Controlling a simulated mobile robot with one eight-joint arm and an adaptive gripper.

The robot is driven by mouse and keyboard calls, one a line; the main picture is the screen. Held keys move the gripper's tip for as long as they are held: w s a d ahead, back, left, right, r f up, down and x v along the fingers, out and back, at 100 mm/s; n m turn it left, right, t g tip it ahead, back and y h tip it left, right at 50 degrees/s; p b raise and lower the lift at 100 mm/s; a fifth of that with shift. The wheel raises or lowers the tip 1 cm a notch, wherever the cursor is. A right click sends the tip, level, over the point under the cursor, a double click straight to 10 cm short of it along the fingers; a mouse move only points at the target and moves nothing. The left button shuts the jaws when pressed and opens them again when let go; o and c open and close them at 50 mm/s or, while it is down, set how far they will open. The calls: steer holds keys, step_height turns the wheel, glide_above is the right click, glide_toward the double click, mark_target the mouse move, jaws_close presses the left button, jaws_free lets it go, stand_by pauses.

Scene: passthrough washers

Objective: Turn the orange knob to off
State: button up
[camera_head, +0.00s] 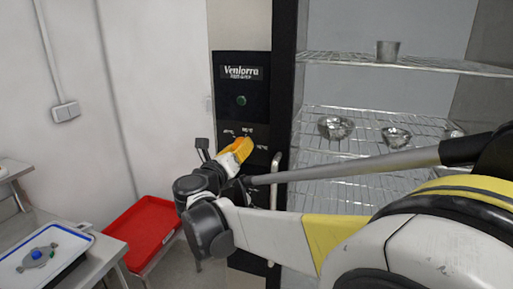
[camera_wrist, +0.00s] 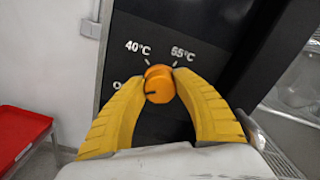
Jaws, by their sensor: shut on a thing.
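The orange knob (camera_wrist: 158,84) is on the black control panel (camera_wrist: 186,35) of the washer, with its dark pointer mark toward the lower left in the wrist view. Labels 40°C and 55°C stand above it, and a partly hidden label starting with "O" is at its left. My gripper (camera_wrist: 159,88) has its yellow fingers on both sides of the knob, shut on it. In the head view my gripper (camera_head: 240,149) is at the panel's lower part, and the knob is hidden there behind the fingers.
A green indicator (camera_head: 241,101) sits above on the panel. At the right, an open wire rack (camera_head: 350,150) holds several metal bowls. A red tray (camera_head: 145,235) and a table with a white-and-blue tray (camera_head: 80,240) are at the lower left. A vertical handle (camera_head: 276,165) is close to my gripper.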

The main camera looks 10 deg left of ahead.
steer(key=o, duration=1.2)
steer(key=shift+a+r, duration=0.1)
steer(key=shift+r, duration=0.05)
steer(key=shift+w, duration=0.1)
steer(key=s, duration=1.2)
steer(key=shift+a, duration=0.4)
